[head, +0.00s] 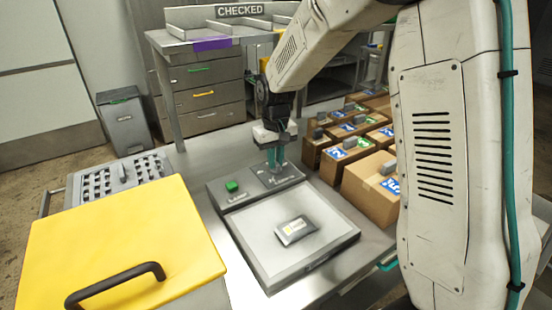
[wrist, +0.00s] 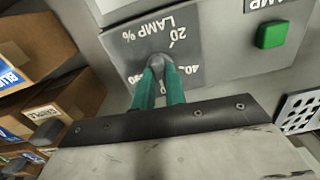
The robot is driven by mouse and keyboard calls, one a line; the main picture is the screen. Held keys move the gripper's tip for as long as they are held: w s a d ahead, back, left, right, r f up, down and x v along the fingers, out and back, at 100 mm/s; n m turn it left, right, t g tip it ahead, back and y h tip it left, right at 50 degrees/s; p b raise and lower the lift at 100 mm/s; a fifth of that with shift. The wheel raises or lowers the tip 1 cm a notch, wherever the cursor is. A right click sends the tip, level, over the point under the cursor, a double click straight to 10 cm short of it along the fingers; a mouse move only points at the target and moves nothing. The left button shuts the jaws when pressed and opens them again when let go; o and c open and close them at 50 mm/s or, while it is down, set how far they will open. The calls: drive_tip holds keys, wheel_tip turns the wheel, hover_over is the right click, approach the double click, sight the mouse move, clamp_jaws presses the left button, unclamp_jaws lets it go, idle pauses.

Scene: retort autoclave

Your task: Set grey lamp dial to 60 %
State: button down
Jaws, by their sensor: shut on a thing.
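The grey lamp dial (wrist: 157,62) is on a dark plate (wrist: 125,48) marked "LAMP %" in the wrist view. Its scale shows 20 and 40; another number is partly covered. My gripper (wrist: 160,80) has its two teal fingers closed on the sides of the dial. The dial's pointer is hidden, so its setting cannot be read. In the head view my gripper (head: 275,161) reaches down onto the dark plate (head: 286,178) at the right of the grey control panel, and its fingers cover the dial.
A green lamp button (head: 232,186) is left of the plate. A pale panel (head: 290,240) with a small pouch (head: 295,230) on it lies in front. Cardboard boxes (head: 372,185) stand close on the right. A yellow lid (head: 120,250) with a dark handle is at the front left.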

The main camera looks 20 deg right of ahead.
drive_tip(key=shift+w+r, duration=0.1)
idle(0.4)
drive_tip(key=c, duration=1.4)
unclamp_jaws()
drive_tip(key=shift+c, duration=0.2)
wheel_tip(320, 180, up, 8)
drive_tip(key=shift+f, duration=0.1)
drive_tip(key=s+d+r, duration=0.1)
drive_tip(key=s+r, duration=0.2)
drive_tip(key=s, duration=1.4)
drive_tip(key=s+d+r+m+t, duration=0.1)
drive_tip(key=s+d+r, duration=0.1)
drive_tip(key=s, duration=1.5)
drive_tip(key=shift+r, duration=0.8)
